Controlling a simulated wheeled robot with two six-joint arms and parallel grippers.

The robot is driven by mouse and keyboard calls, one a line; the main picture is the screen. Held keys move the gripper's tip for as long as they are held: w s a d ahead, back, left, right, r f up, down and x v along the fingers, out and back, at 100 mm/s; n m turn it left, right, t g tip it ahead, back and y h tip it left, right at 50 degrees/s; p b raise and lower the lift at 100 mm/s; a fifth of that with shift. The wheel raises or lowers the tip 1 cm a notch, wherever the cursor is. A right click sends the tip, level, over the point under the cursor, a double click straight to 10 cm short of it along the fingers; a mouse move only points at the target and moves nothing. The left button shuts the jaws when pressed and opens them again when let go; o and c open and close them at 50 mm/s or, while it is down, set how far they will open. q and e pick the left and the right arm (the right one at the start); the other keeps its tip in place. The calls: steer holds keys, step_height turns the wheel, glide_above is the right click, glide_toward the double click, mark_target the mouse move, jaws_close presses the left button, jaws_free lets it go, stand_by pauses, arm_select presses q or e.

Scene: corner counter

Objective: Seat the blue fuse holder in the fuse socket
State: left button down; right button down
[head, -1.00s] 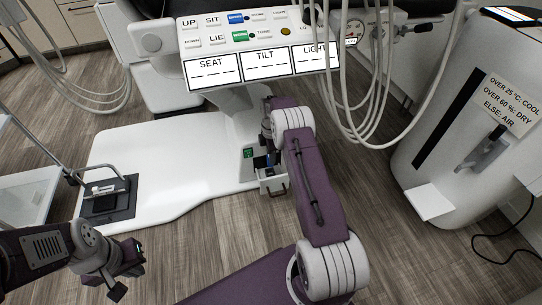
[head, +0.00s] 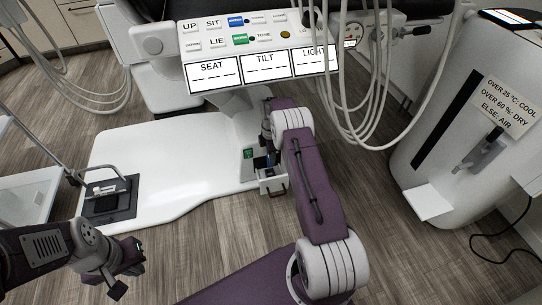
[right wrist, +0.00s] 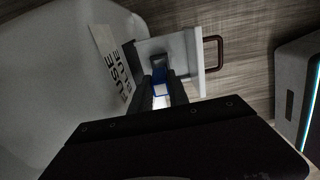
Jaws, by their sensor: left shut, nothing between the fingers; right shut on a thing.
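The blue fuse holder (right wrist: 161,89) is between the fingers of my right gripper (right wrist: 163,98) in the right wrist view. In the head view only a bit of blue (head: 271,159) shows beside my right arm. My right gripper is shut on the holder. Just beyond the holder is a dark slot-like part (right wrist: 159,63) inside a pale open box (right wrist: 185,48), seemingly the fuse socket. The fingers hide whether the holder is in it or only above it. My left gripper (head: 128,269) is shut and empty, over the floor at lower left.
The box has a dark handle (right wrist: 217,52) and a white label (right wrist: 112,62) with partly readable lettering beside it. A white base plate (head: 165,160) spreads left, with a dark pedal (head: 108,203). Hoses (head: 362,90) hang behind my right arm.

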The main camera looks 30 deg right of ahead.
steer(key=shift+f, duration=0.15)
steer(key=shift+f+b, duration=0.35)
steer(key=shift+f+b, duration=0.65)
steer(key=shift+f, duration=0.5)
steer(key=shift+r, duration=0.15)
steer(key=shift+r+p, duration=1.25)
steer(key=shift+r, duration=0.05)
steer(key=shift+p, duration=0.45)
stand_by(0.6)
steer(key=shift+f+b, duration=0.95)
steer(key=shift+f, duration=0.5)
